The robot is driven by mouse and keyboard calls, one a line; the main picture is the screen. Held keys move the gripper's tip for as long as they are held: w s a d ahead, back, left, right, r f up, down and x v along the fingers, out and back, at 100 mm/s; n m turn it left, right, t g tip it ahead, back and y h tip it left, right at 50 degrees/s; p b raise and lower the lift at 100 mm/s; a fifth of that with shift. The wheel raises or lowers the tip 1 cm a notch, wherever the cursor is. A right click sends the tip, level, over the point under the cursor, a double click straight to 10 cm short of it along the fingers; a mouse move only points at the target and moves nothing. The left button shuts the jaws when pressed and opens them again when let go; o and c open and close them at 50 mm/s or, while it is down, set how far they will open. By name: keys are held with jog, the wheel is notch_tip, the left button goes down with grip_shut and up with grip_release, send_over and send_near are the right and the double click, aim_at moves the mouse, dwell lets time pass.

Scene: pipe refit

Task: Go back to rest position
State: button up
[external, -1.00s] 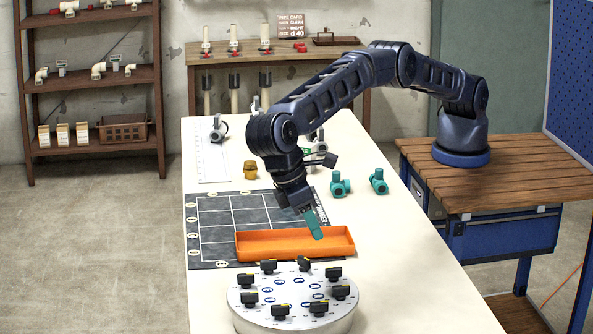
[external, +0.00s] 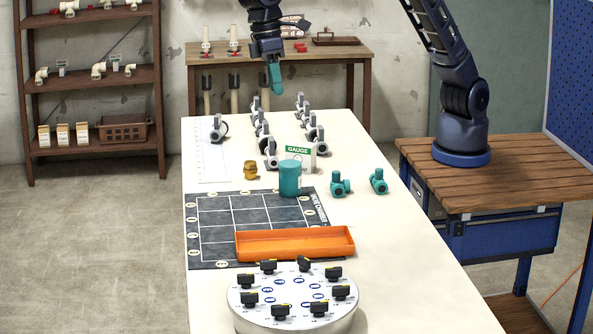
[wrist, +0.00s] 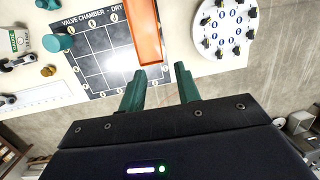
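My gripper (external: 275,78) is raised high above the far end of the white table (external: 400,255), pointing down, well clear of the things on it. In the wrist view my gripper (wrist: 161,80) shows two green fingers held apart with nothing between them. The orange tray (external: 295,243) lies across the near part of the dark grid mat (external: 215,222). A teal cylinder (external: 290,178) stands at the far edge of the mat, in front of a green and white gauge box (external: 300,154).
Two teal valve fittings (external: 340,184) (external: 378,181) stand right of the mat. A brass fitting (external: 250,170) stands behind it. Several grey-black clamps (external: 262,130) line the far table. A round dial plate (external: 290,300) with black knobs is at the near end.

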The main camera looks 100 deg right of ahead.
jog(key=s+d+r+t, duration=0.1)
jog(key=s+d+r, duration=0.3)
jog(key=d, duration=0.6)
jog(key=s+d+r+t, duration=0.1)
jog(key=s+d+r, duration=0.2)
jog(key=s+d, duration=0.55)
jog(key=s+d+r+t, duration=0.1)
jog(key=s+d+r, duration=0.25)
jog(key=d, duration=0.85)
jog(key=s+d+f+t, duration=0.1)
jog(key=s+d+f, duration=0.3)
jog(key=s, duration=0.4)
jog(key=s+d+f+t, duration=0.1)
jog(key=s+d+f, duration=0.3)
jog(key=s+d, duration=0.3)
jog(key=s+d+f+t+h, duration=0.1)
jog(key=s+d+f, duration=0.3)
jog(key=s, duration=0.6)
jog(key=shift+s+d, duration=0.3)
jog(key=shift+d, duration=0.7)
